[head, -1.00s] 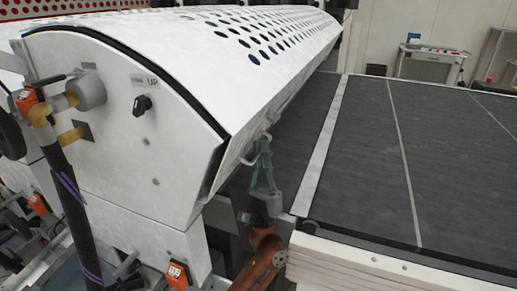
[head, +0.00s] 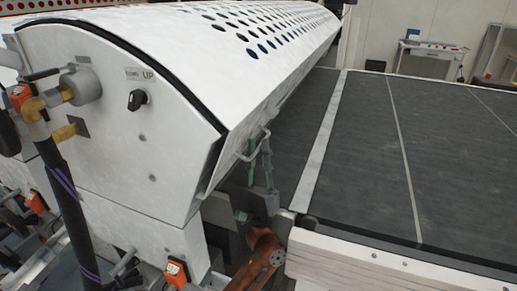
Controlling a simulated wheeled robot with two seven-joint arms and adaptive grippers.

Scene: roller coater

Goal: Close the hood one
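The hood (head: 215,75) is a large white curved cover with rows of round holes along its top. Its front edge hangs above the dark belt, with a dark gap beneath it. A thin metal loop handle (head: 243,157) sits on its lower front edge near the corner. My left gripper (head: 260,150) reaches up from below with its slim greenish fingers at the handle. The fingers overlap the handle in the picture, and I cannot tell whether they are closed on it. My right gripper is not in view.
The white end panel (head: 110,130) carries a black knob (head: 138,99) beside an "UP" label. A hose (head: 65,195) runs down at the left. The wide dark conveyor (head: 360,150) on the right is bare. A small bench (head: 430,50) stands in the back.

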